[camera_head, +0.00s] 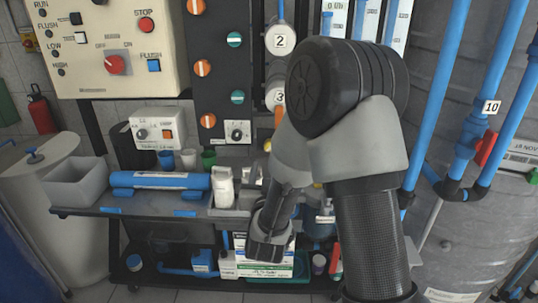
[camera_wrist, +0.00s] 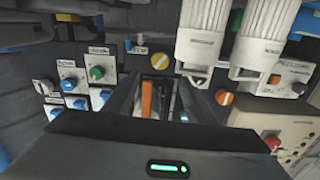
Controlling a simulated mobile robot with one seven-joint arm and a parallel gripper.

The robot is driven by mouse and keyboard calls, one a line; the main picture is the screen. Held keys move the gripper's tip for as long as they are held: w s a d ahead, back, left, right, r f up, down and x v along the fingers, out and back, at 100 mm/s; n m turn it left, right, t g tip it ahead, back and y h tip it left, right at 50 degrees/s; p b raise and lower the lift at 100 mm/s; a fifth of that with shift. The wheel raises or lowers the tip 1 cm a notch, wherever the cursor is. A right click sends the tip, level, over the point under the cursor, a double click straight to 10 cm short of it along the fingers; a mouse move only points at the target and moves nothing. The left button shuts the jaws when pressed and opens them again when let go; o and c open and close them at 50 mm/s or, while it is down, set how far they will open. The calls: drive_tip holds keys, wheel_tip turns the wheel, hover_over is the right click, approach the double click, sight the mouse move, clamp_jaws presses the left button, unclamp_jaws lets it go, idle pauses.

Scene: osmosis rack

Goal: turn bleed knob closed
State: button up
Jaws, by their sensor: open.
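My gripper (camera_wrist: 160,85) is open in the wrist view, with its two dark fingers reaching forward from the hand. A yellow round knob (camera_wrist: 159,63) with a pale bar sits on the dark panel just beyond the fingertips. An orange upright strip (camera_wrist: 147,98) shows between the fingers; I cannot tell whether it touches them. An orange knob (camera_wrist: 224,97) with a pale bar is to the right. No bleed label is readable, so I cannot tell which knob is the bleed knob. In the head view my gripper (camera_head: 267,247) is low in front of the rack, its fingertips hard to make out.
In the wrist view, two white ribbed cylinders (camera_wrist: 193,40) (camera_wrist: 262,45) hang close to the right, and small boxes with a green knob (camera_wrist: 97,73) stand left. In the head view a shelf (camera_head: 120,203) holds a blue cylinder (camera_head: 160,180) and a white bottle (camera_head: 223,187); blue pipes (camera_head: 437,90) stand right.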

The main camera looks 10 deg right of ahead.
drive_tip(key=w+d+b, duration=0.1)
drive_tip(key=w+d, duration=0.1)
drive_tip(key=w, duration=0.8)
drive_tip(key=c, duration=1)
